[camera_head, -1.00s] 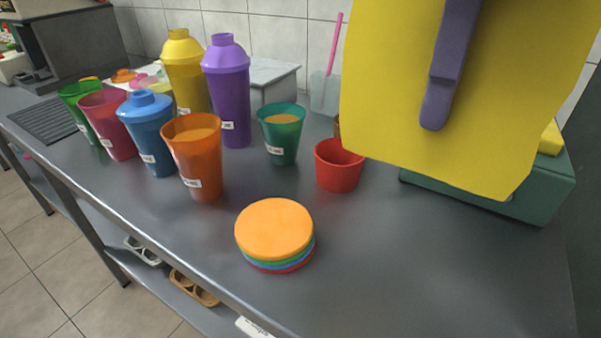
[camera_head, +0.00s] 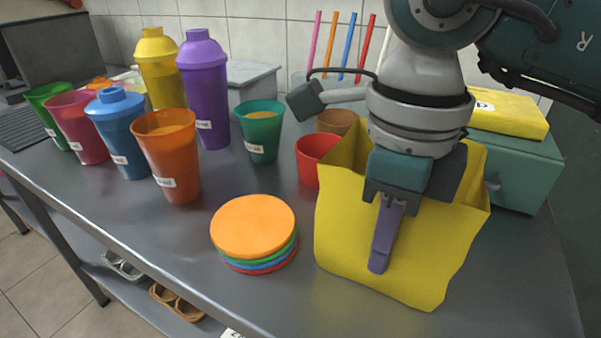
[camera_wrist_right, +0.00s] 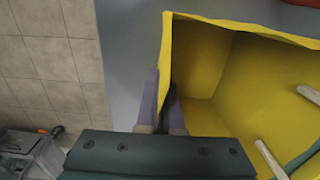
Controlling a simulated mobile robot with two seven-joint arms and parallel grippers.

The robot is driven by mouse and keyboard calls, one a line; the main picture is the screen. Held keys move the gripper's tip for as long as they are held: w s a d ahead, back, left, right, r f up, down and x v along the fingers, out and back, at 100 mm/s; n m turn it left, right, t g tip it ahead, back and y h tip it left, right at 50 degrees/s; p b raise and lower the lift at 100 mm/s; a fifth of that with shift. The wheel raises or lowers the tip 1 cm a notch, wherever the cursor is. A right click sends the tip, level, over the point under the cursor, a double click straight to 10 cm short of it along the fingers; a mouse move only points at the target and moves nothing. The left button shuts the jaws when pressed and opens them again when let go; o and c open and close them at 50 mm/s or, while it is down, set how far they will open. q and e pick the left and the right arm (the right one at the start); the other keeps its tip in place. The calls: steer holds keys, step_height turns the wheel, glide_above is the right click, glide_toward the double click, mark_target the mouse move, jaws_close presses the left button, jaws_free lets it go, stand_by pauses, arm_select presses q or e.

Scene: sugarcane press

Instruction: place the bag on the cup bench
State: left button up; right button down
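The yellow bag (camera_head: 340,235) stands upright and open-topped at the right front of the grey metal bench (camera_head: 180,235). Its base appears at the bench surface, but I cannot tell whether it touches. My right gripper (camera_head: 384,240) comes from above, with one purple finger over the bag's front wall. In the right wrist view, the gripper (camera_wrist_right: 164,95) has a finger on each side of the wall of the bag (camera_wrist_right: 225,70) and is shut on it. My left gripper is out of view.
A stack of coloured lids (camera_head: 253,227) lies just left of the bag. A red cup (camera_head: 312,160) and brown cup (camera_head: 337,121) are close behind it, a green box (camera_head: 530,170) behind right. Several cups, including an orange one (camera_head: 168,160), stand left. Front-left bench is clear.

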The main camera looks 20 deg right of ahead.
steer(key=c, duration=1.5)
jaws_free()
steer(key=shift+f, duration=0.15)
steer(key=shift+c, duration=0.2)
steer(key=o, duration=0.5)
steer(key=shift+c, duration=0.2)
steer(key=shift+r, duration=0.35)
step_height(320, 180, up, 11)
steer(key=shift+p, duration=0.85)
steer(key=shift+r, duration=0.4)
